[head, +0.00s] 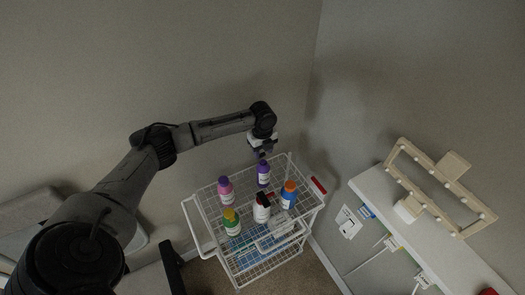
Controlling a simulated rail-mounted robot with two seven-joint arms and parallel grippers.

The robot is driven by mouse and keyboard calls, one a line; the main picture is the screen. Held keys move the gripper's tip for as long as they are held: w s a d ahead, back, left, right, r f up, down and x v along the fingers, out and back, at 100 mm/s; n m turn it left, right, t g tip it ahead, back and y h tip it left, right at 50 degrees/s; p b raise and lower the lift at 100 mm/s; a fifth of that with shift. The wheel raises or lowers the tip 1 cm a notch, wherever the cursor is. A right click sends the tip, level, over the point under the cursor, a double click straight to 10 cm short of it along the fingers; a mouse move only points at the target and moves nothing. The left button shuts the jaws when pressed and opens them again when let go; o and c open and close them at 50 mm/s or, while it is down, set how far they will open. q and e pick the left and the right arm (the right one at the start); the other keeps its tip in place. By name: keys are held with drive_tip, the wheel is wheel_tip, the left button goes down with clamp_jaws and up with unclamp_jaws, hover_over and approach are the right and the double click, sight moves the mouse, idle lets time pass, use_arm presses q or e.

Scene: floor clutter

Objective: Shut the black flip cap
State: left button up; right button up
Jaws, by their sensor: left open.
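The black flip cap (263,199) is on top of a white bottle (261,213) that stands upright on the white wire cart (211,222). A small red part shows beside the cap; the cap's exact angle is too small to tell. My left gripper (261,153) is open at the back of the cart, above and behind the black cap and apart from it. My right gripper is not in view.
Around the white bottle stand a pink bottle (226,190) with a purple cap, a green-labelled bottle (232,227) with a yellow cap, and a blue-labelled bottle (288,199) with an orange cap. A white shelf (420,238) with a beige rack (430,181) is at right.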

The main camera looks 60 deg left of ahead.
use_arm(q)
drive_tip(key=shift+f, duration=0.25)
clamp_jaws()
idle(0.3)
